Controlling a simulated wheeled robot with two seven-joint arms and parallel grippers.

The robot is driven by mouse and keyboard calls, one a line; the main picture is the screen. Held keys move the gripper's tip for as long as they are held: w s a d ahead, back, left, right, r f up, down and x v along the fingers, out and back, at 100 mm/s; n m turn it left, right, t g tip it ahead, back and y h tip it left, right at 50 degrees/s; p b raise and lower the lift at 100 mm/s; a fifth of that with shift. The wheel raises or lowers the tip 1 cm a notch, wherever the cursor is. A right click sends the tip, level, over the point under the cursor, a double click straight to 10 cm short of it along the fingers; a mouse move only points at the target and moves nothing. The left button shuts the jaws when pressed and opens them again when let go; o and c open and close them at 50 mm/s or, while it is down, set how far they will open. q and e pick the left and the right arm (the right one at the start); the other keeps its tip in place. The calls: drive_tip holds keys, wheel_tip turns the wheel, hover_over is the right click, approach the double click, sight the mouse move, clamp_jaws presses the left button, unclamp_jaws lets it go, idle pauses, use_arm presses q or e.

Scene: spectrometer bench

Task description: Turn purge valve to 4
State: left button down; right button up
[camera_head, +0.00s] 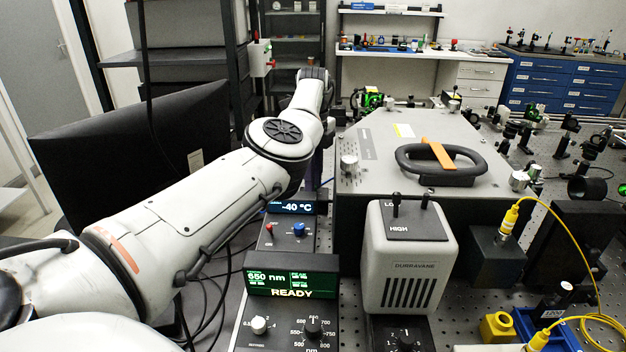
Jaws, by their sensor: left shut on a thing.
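My left arm reaches in from the left, and its wrist bends down behind itself near the optics box. My left gripper (317,165) shows only as a dark sliver between the arm and the box's left side. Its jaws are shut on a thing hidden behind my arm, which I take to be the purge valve. Neither the valve's handle nor its numbers show, so its setting cannot be read. My right gripper is not in view.
The grey optics box (385,135) with a black handle (440,175) stands right of my wrist. A -40 °C unit (293,208), a 650 nm READY controller (290,284) and a DURRAVANE unit (408,265) stand nearer. A black monitor (125,150) stands left.

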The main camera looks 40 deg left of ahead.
use_arm(q)
drive_tip(key=shift+m, duration=1.6)
drive_tip(key=c, duration=1.7)
unclamp_jaws()
wheel_tip(320, 180, up, 10)
drive_tip(key=shift+r, duration=0.15)
